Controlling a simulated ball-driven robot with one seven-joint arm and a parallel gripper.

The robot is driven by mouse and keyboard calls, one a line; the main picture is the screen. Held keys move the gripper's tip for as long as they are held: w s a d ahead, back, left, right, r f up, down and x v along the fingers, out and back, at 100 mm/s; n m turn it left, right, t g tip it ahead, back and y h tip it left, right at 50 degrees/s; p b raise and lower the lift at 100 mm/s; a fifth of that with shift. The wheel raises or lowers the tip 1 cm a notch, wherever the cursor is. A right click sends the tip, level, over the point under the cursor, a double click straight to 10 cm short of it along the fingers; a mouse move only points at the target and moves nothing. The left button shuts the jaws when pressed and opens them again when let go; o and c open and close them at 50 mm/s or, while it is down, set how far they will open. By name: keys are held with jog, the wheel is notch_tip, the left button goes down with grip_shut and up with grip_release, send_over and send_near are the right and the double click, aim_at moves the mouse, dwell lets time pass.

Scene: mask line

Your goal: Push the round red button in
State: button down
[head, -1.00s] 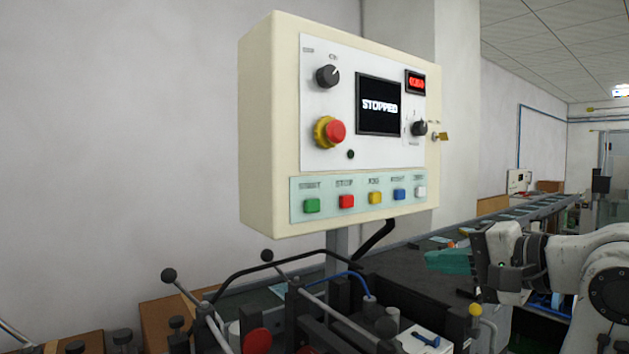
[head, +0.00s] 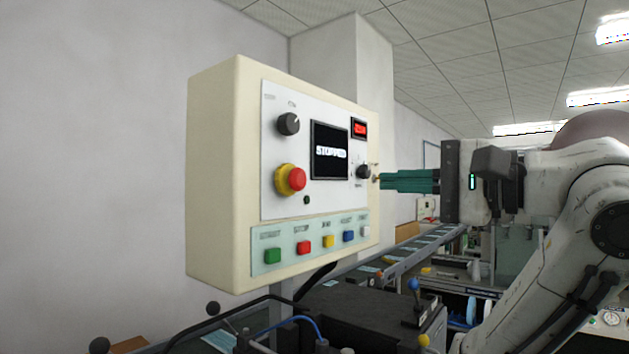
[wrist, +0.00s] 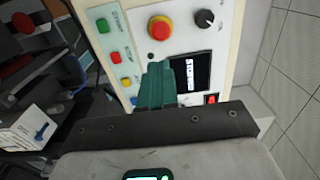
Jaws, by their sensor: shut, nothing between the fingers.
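The round red button (head: 297,179) is a mushroom head on a yellow collar, on the left of the cream control box's (head: 215,180) white panel. It also shows near the top of the wrist view (wrist: 159,30). A flat square red button (head: 304,247) sits in the lower row, between a green and a yellow one. The screen (head: 331,152) reads STOPPED. My gripper (head: 384,181) has green fingers, shut and empty. In the head view they point left, at the right edge of the box beside the key switch. In the wrist view the fingers lie below the round button, apart from it.
A black knob (head: 289,124) stands above the round button, and another knob (head: 363,172) lies right of the screen. Machine parts with levers fill the space below the box. A conveyor (head: 410,255) runs back to the right.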

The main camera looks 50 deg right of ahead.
aim_at(302, 180)
jog(key=w+p, duration=0.2)
jog(key=w, duration=0.2)
jog(key=w+p, duration=0.2)
jog(key=w, duration=0.3)
jog(key=w+p, duration=0.2)
jog(key=w, duration=0.3)
jog(key=shift+a+r+p, duration=0.1)
jog(key=shift+a+p, duration=0.15)
jog(key=shift+p, duration=0.1)
jog(key=shift+w, duration=0.1)
